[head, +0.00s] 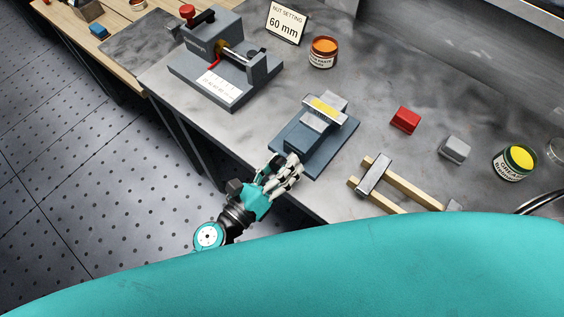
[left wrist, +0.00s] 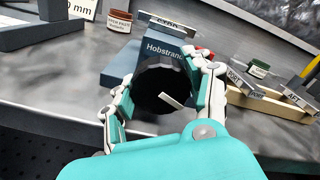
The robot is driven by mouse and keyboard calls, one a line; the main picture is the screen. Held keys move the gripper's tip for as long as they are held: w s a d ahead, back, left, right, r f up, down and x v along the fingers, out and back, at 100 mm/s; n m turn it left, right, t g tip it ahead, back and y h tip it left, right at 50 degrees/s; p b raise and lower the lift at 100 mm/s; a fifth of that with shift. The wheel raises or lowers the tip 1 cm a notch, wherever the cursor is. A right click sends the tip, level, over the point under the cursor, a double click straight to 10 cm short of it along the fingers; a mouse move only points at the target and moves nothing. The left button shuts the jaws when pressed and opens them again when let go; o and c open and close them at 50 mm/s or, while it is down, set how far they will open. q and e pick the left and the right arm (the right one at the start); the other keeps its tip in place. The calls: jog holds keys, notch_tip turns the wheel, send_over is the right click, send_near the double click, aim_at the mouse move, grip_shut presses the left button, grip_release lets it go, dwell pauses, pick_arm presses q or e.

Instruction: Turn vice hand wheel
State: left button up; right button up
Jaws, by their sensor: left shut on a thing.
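The blue-grey vice (head: 305,138) stands near the front edge of the grey bench, with a yellow strip lying between pale jaw blocks at its top. My left gripper (head: 287,171) is at the near end of the vice. In the left wrist view, the vice (left wrist: 131,60) carries the name Hobstrand. The dark round hand wheel (left wrist: 155,85) sits in front of it, with a small pale bar showing at its lower right. My left gripper (left wrist: 158,95) has its fingers on both sides of the wheel and is shut on it. In the head view my fingers hide the wheel. My right gripper is not seen.
A gauge fixture (head: 225,62) and a paste jar (head: 322,52) stand behind, with a "60 mm" sign (head: 286,23). To the right are a red block (head: 405,120), a grey block (head: 453,149), a wooden frame (head: 413,196) and a grease tin (head: 513,164).

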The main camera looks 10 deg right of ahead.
pick_arm(q)
jog(key=o, duration=1.2)
jog(key=v, duration=1.2)
